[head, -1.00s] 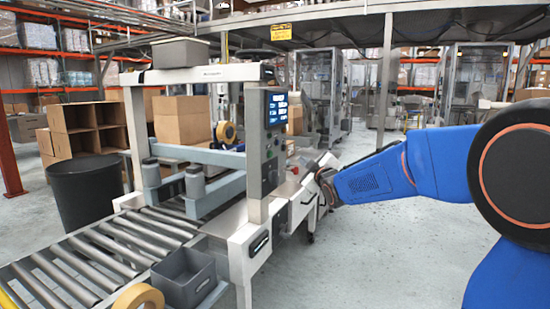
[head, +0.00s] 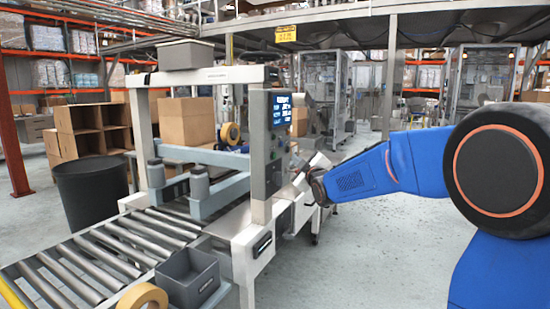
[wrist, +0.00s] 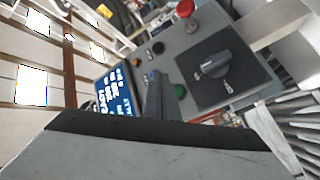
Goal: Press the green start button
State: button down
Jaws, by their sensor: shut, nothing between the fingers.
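The green button (wrist: 180,91) shows in the wrist view on the grey control panel (wrist: 190,47), just right of my fingers and partly hidden by them. My gripper (wrist: 154,76) is shut and empty, its narrow fingertips pointing at the panel. Whether they touch the panel I cannot tell. In the head view my gripper (head: 301,181) is beside the machine's right post, below and right of the blue screen (head: 281,110). The green button is too small to make out surely there.
A large black rotary switch (wrist: 212,65) is right of the green button, and a red mushroom button (wrist: 186,8) is above. A dark button (wrist: 158,47) is above my fingertips. A roller conveyor (head: 100,252) and grey bin (head: 188,278) are at left. Floor behind my arm is clear.

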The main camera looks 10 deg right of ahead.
jog(key=shift+w+a, duration=0.75)
jog(key=shift+a, duration=0.25)
jog(key=shift+w+a, duration=0.7)
jog(key=shift+a, duration=0.3)
dwell(0.7)
jog(key=shift+w+a, duration=0.2)
jog(key=shift+a, duration=0.15)
jog(key=shift+w+a, duration=0.25)
jog(key=shift+a, duration=0.1)
dwell(0.8)
jog(key=shift+d, duration=0.1)
jog(key=shift+s+d, duration=0.5)
jog(key=shift+d, duration=0.1)
dwell(0.4)
jog(key=shift+s+d, duration=0.75)
jog(key=shift+d, duration=0.25)
jog(key=shift+s+d, duration=0.7)
jog(key=shift+d, duration=0.3)
jog(key=shift+s, duration=0.1)
